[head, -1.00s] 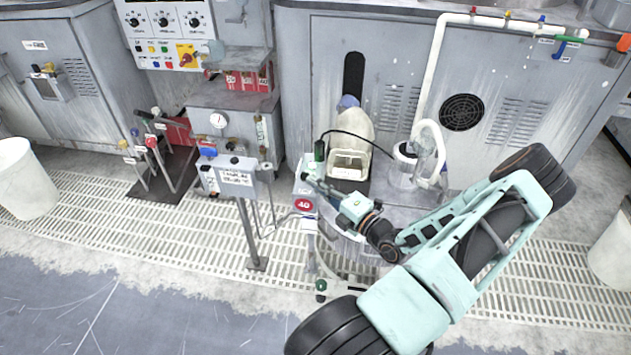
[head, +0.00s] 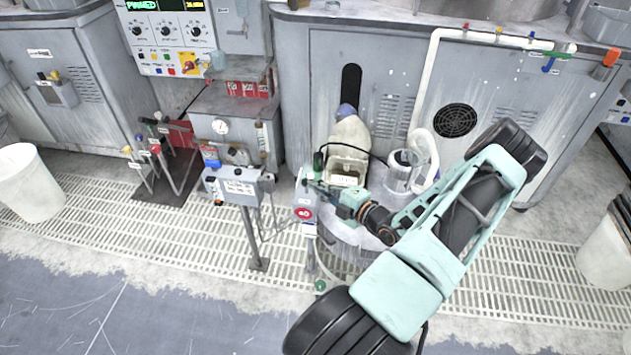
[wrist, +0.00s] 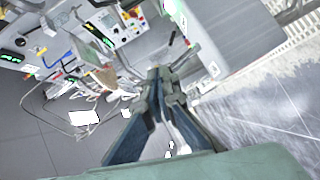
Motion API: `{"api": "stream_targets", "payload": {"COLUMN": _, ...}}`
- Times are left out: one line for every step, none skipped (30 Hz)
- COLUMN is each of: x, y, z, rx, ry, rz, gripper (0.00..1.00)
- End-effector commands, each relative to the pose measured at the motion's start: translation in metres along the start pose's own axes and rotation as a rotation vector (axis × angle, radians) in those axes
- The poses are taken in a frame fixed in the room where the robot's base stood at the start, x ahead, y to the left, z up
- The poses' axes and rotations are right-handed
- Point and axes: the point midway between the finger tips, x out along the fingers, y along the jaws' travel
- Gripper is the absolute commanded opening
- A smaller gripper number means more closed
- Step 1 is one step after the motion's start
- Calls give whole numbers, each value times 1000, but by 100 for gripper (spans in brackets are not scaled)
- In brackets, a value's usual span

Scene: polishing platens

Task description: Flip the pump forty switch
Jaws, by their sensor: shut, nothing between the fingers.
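The pump forty box (head: 304,200) is a small grey box on a post, with a red round "40" label on its front. Its switch is too small to make out behind my fingers. My gripper (head: 312,184) is shut and empty, with its fingertips at the top of this box. I cannot tell whether they touch it. In the wrist view my gripper (wrist: 158,76) shows its fingertips together; the switch cannot be made out there.
A labelled grey box (head: 238,186) on a stand is just left. A cream container (head: 347,165) and a clear vessel (head: 400,172) stand behind my gripper. A control panel (head: 168,38) is at the upper left. White bins (head: 30,185) stand at the side. The front floor is clear.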

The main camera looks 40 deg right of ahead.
Motion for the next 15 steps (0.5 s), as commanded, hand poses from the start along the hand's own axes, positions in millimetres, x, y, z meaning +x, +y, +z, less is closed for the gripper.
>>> {"api": "stream_targets", "payload": {"x": 1, "y": 10, "z": 0, "rx": 24, "ry": 2, "rz": -20, "gripper": 0}}
{"api": "stream_targets", "payload": {"x": 2, "y": 10, "z": 1, "rx": 43, "ry": 2, "rz": -34, "gripper": 0}}
{"api": "stream_targets", "payload": {"x": 3, "y": 11, "z": 3, "rx": 68, "ry": 2, "rz": -53, "gripper": 0}}
{"api": "stream_targets", "payload": {"x": 4, "y": 12, "z": 4, "rx": 86, "ry": 2, "rz": -66, "gripper": 0}}
{"api": "stream_targets", "payload": {"x": 5, "y": 13, "z": 5, "rx": 106, "ry": 3, "rz": -79, "gripper": 0}}
{"api": "stream_targets", "payload": {"x": 6, "y": 14, "z": 7, "rx": 131, "ry": 3, "rz": -99, "gripper": 0}}
{"api": "stream_targets", "payload": {"x": 7, "y": 14, "z": 8, "rx": 150, "ry": 2, "rz": -112, "gripper": 0}}
{"api": "stream_targets", "payload": {"x": 8, "y": 15, "z": 10, "rx": 169, "ry": 2, "rz": -125, "gripper": 0}}
{"api": "stream_targets", "payload": {"x": 10, "y": 15, "z": 12, "rx": 194, "ry": 2, "rz": -144, "gripper": 0}}
{"api": "stream_targets", "payload": {"x": 10, "y": 15, "z": 13, "rx": 212, "ry": 2, "rz": -156, "gripper": 0}}
{"api": "stream_targets", "payload": {"x": 11, "y": 15, "z": 14, "rx": 230, "ry": 2, "rz": -169, "gripper": 0}}
{"api": "stream_targets", "payload": {"x": 13, "y": 16, "z": 16, "rx": 254, "ry": 3, "rz": -186, "gripper": 0}}
{"api": "stream_targets", "payload": {"x": 14, "y": 16, "z": 18, "rx": 271, "ry": 2, "rz": -198, "gripper": 0}}
{"api": "stream_targets", "payload": {"x": 14, "y": 16, "z": 19, "rx": 287, "ry": 1, "rz": -210, "gripper": 0}}
{"api": "stream_targets", "payload": {"x": 15, "y": 14, "z": 20, "rx": 292, "ry": 1, "rz": -210, "gripper": 0}}
